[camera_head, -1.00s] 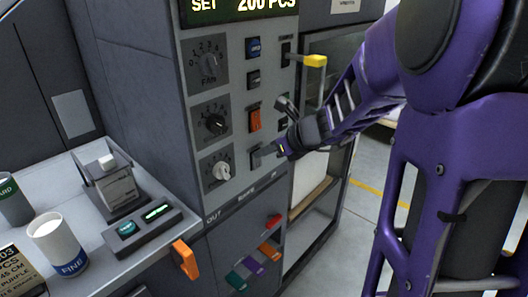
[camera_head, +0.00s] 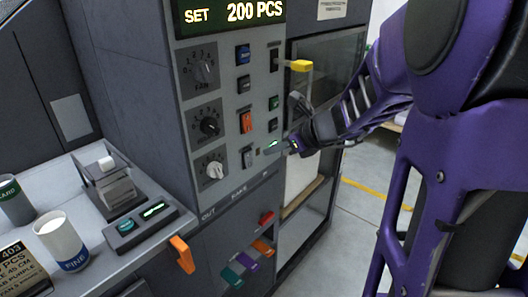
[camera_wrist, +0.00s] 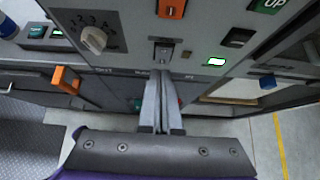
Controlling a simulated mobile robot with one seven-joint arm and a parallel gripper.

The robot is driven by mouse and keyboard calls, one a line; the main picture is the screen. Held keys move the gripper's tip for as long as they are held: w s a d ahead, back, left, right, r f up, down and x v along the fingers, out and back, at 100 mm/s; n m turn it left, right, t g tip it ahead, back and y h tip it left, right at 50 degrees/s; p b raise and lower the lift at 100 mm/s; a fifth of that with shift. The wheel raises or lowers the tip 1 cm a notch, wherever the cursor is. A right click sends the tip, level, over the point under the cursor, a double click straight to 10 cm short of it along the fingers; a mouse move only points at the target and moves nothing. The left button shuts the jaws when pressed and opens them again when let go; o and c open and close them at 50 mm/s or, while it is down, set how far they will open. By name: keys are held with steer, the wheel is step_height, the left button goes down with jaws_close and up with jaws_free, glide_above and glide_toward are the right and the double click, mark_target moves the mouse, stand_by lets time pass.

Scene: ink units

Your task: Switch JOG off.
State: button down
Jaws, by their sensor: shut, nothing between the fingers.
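The control panel (camera_head: 225,115) fills the middle of the head view; I cannot read which switch is marked JOG. A small grey switch (camera_head: 247,158) sits low on the panel, below an orange rocker (camera_head: 246,122). In the wrist view the same grey switch (camera_wrist: 163,50) is just beyond my fingertips, and the orange rocker (camera_wrist: 172,8) is above it. My gripper (camera_head: 268,150) is shut and empty, just right of the grey switch in the head view. Its two fingers (camera_wrist: 158,75) lie together in the wrist view. A small gap seems to separate them from the switch.
A lit green indicator (camera_wrist: 215,62) and a dark switch (camera_wrist: 237,37) sit right of the fingers. A white knob (camera_wrist: 93,39) is to the left. A yellow-ended handle (camera_head: 299,65) juts out above my gripper. An orange handle (camera_head: 182,254) sticks out at the counter's edge.

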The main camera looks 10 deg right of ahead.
steer(key=s+d+r+p, duration=0.1)
steer(key=s+d+r, duration=0.1)
steer(key=r, duration=0.3)
steer(key=shift+s+d, duration=0.15)
steer(key=shift+s, duration=0.4)
